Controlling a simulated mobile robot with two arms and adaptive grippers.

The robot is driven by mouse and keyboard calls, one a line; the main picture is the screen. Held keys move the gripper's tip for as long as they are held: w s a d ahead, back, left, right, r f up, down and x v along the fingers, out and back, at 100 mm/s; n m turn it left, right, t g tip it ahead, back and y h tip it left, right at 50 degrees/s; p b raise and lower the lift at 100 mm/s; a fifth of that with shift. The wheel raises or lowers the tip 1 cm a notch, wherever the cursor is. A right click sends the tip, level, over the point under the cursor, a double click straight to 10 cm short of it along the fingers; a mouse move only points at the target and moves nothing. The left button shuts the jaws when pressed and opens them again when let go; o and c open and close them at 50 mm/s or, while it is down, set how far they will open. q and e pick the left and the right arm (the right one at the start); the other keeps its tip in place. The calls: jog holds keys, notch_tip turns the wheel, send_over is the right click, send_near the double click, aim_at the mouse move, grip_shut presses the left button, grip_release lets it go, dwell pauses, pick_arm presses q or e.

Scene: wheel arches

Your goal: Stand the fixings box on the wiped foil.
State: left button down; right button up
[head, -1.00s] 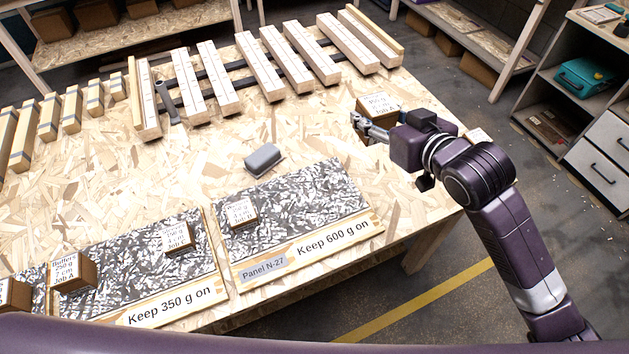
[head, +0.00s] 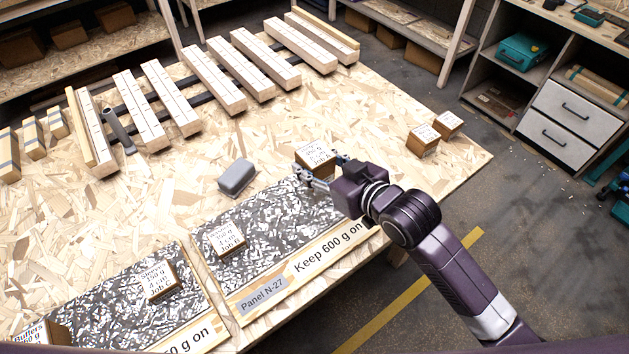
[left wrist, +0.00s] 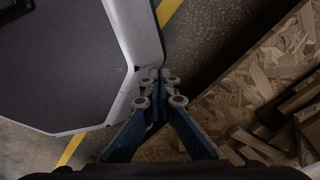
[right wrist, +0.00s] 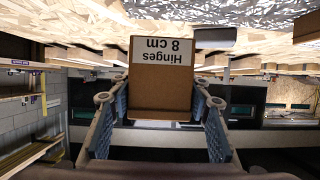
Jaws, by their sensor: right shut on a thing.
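My right gripper (head: 320,172) is shut on a brown cardboard box (head: 314,158) with a white label. In the right wrist view this box (right wrist: 160,88) shows "Hinges 8 cm" upside down between the fingers. It is at the far right corner of the right foil (head: 272,232), marked "Keep 600 g on"; its exact height is unclear. Another labelled box (head: 226,240) stands on that foil. A grey block (head: 237,177) lies on the board behind it. My left gripper (left wrist: 159,82) is out of the head view; its fingers meet, empty, in the left wrist view.
A left foil (head: 100,295) carries a labelled box (head: 159,281) and another (head: 38,336) at the picture's edge. Two boxes (head: 423,140) (head: 446,124) stand near the table's right corner. Wooden battens (head: 213,77) line the back. Bare board lies between.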

jog(key=shift+f, duration=0.75)
notch_tip(320, 180, down, 3)
jog(key=shift+f, duration=0.85)
jog(key=o, duration=1.6)
pick_arm(q)
jog(key=shift+w+f, duration=0.2)
jog(key=shift+w, duration=0.2)
